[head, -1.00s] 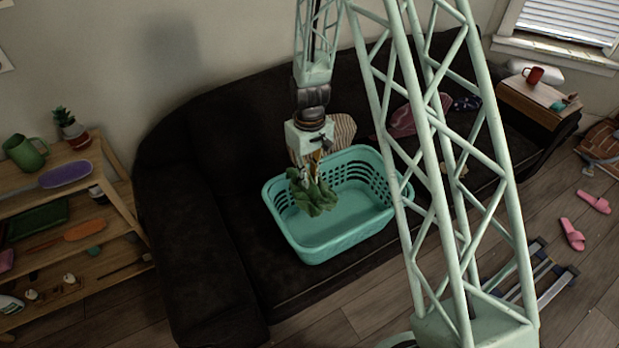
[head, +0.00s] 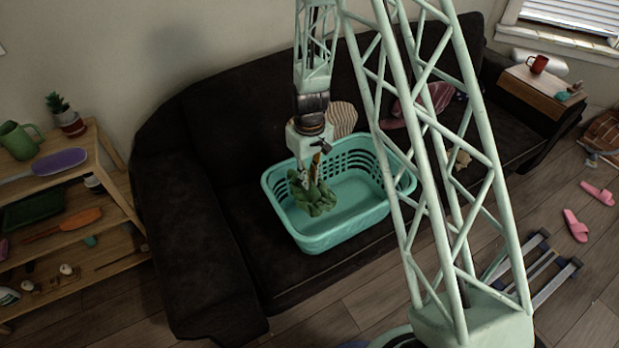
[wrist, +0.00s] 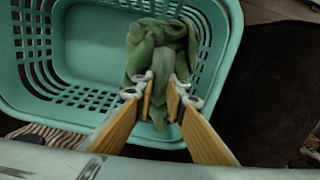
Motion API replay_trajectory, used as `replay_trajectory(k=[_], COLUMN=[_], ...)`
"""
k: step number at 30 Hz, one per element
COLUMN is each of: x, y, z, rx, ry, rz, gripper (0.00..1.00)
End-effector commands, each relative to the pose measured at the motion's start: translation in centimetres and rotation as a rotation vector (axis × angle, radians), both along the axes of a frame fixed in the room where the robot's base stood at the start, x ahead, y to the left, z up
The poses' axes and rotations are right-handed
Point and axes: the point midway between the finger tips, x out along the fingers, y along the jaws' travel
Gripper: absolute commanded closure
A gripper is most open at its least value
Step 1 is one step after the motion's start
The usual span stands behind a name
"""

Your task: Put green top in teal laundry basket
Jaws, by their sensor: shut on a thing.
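The green top (head: 314,194) is a crumpled cloth hanging from my gripper (head: 306,180) in the head view. The teal laundry basket (head: 343,234) stands on the dark sofa with slotted walls and an open top. In the wrist view, my gripper (wrist: 160,96) is shut on the green top (wrist: 160,48), which is bunched between and beyond the fingertips. I cannot tell whether the cloth touches the basket floor.
The dark sofa (head: 205,240) surrounds the basket. A striped cushion (head: 341,118) lies behind it. A wooden shelf (head: 105,215) with pots and tools stands at the left. A red mug (head: 538,64) sits on the sofa's right arm tray. Pink slippers (head: 576,226) lie on the floor.

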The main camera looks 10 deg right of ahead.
Motion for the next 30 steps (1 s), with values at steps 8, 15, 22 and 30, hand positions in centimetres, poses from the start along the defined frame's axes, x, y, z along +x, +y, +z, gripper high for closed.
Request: replay_trajectory(k=[8,15,22,30], x=[0.0,0.0,0.0,0.0], y=[0.0,0.0,0.0,0.0], z=[-2.3,-3.0,-3.0,-3.0], rx=[0.000,0.000,0.000,0.000], ry=[0.000,0.000,0.000,0.000], rz=[0.000,0.000,0.000,0.000], gripper=[1.00,1.00,1.00,0.74])
